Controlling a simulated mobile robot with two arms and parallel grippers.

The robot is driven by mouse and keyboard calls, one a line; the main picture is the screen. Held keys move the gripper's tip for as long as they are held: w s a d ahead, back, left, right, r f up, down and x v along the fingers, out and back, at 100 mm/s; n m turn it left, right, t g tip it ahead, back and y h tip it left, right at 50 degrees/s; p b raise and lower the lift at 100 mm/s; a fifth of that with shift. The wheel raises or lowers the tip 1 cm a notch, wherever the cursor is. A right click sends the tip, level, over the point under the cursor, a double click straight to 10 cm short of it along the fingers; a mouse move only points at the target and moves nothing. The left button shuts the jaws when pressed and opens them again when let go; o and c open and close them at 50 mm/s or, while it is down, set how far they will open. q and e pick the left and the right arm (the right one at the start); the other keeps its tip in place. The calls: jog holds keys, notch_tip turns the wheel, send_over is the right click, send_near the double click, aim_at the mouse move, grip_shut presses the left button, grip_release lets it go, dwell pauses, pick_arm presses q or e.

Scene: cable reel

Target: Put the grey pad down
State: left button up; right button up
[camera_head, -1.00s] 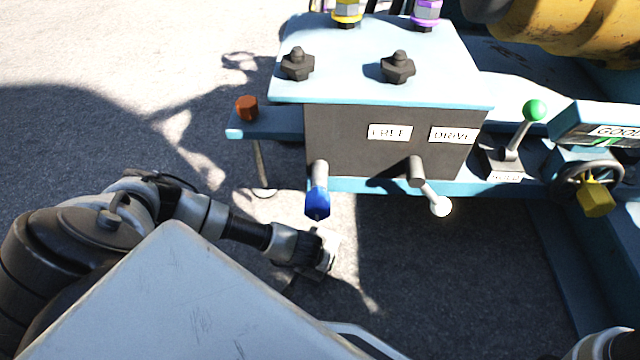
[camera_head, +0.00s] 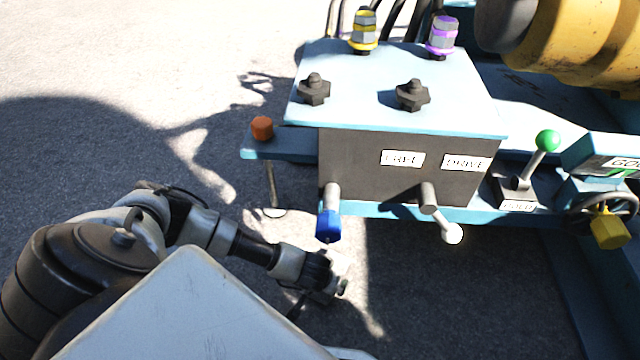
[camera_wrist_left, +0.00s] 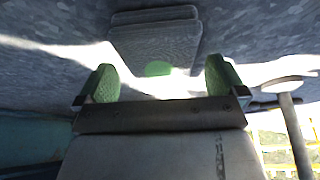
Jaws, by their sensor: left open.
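The grey pad (camera_wrist_left: 155,42) shows in the left wrist view as flat, stacked-looking grey plates with a green round spot near the close edge. It appears to lie on the grey ground, just beyond my fingertips. My left gripper (camera_wrist_left: 160,84) has two green-padded fingers spread apart, with nothing clearly held between them. In the head view my left gripper (camera_head: 328,282) is low near the ground, below the blue-tipped lever; the pad cannot be made out clearly there. Whether a finger touches the pad cannot be told. My right gripper is out of view.
A blue machine with a dark control box (camera_head: 400,165) stands ahead, with a blue-tipped lever (camera_head: 328,222) and a white-knobbed lever (camera_head: 450,232) sticking out. Open ground (camera_head: 90,150) lies left.

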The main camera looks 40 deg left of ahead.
pick_arm(q)
jog(key=p+v, duration=0.2)
jog(key=v, duration=0.9)
